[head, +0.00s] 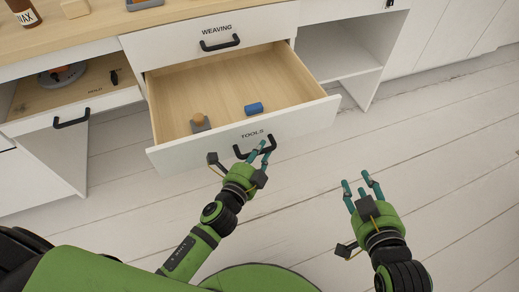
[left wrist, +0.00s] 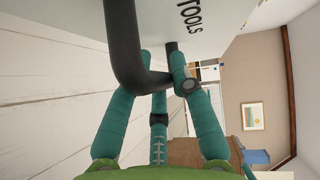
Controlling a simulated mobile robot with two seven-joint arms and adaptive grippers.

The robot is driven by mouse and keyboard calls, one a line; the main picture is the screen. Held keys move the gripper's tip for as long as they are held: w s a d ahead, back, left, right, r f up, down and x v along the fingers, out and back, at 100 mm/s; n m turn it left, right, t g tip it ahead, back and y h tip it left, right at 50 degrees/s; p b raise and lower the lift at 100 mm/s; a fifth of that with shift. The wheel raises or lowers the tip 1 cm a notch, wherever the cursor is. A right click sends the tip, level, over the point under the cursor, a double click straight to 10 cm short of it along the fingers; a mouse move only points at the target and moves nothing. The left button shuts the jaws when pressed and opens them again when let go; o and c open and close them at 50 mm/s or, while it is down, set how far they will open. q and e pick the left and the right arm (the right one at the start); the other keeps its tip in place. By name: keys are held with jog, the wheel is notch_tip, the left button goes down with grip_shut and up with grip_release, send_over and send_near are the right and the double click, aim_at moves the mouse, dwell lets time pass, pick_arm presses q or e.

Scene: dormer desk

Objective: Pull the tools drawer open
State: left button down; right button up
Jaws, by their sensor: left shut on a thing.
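The tools drawer (head: 215,141) stands pulled out below the weaving drawer, with "TOOLS" on its white front and its wooden inside showing. Its black handle (head: 243,154) is on the front; in the left wrist view the handle (left wrist: 124,45) passes between my teal fingers. My left gripper (head: 262,152) is shut on the handle, at its right part in the head view. My right gripper (head: 358,188) is open and empty above the floor, to the right of the drawer and apart from it.
At left, another drawer (head: 75,108) is also out. Floor (head: 430,140) at right is clear.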

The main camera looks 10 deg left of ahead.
pick_arm(q)
jog(key=c, duration=1.1)
grip_release()
jog(key=v, duration=1.2)
